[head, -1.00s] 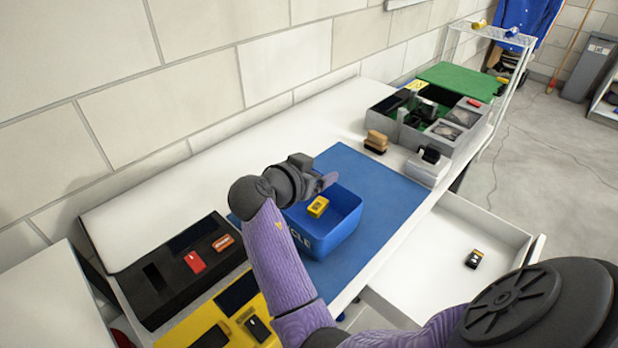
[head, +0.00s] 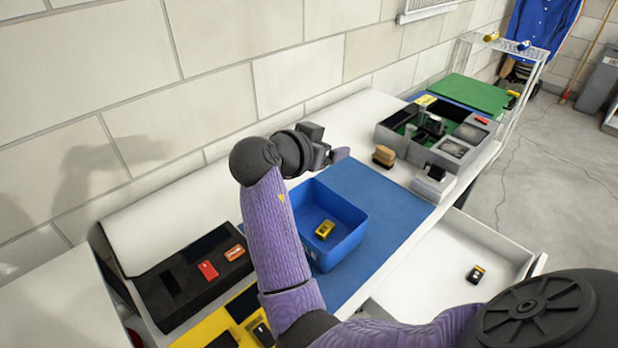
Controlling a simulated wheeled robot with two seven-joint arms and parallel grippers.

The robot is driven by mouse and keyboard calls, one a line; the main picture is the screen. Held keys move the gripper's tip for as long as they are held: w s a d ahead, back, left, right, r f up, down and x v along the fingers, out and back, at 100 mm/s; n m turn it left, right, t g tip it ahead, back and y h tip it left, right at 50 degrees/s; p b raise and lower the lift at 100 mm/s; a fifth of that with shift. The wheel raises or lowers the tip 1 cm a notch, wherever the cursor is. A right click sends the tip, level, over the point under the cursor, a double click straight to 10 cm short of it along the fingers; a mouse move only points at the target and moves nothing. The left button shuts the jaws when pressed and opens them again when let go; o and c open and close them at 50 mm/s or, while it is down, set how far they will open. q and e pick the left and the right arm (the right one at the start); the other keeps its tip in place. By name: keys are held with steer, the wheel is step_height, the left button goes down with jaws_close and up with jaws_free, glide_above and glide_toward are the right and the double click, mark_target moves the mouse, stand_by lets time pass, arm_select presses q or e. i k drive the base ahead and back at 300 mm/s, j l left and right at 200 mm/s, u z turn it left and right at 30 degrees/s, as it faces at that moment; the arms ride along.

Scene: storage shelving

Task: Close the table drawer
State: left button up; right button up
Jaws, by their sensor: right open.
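The table drawer (head: 425,275) is white and stands open, pulled out from the table's front edge at the right of the head view. A small black and yellow item (head: 476,273) lies inside it. My right gripper (head: 340,156) is open and empty, above the back part of the table behind the blue bin (head: 345,248). It is well away from the drawer. My right arm comes in from the lower right and hides part of the table front and the drawer's near left part. My left gripper is not in view.
A yellow item (head: 325,229) lies in the blue bin on a blue mat (head: 385,200). A grey sectioned box (head: 455,150), a small brown-topped block (head: 384,156) and a black tray (head: 165,300) are on the table. Floor beyond the drawer is clear.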

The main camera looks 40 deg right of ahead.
mark_target(431, 279)
steer(key=k, duration=1)
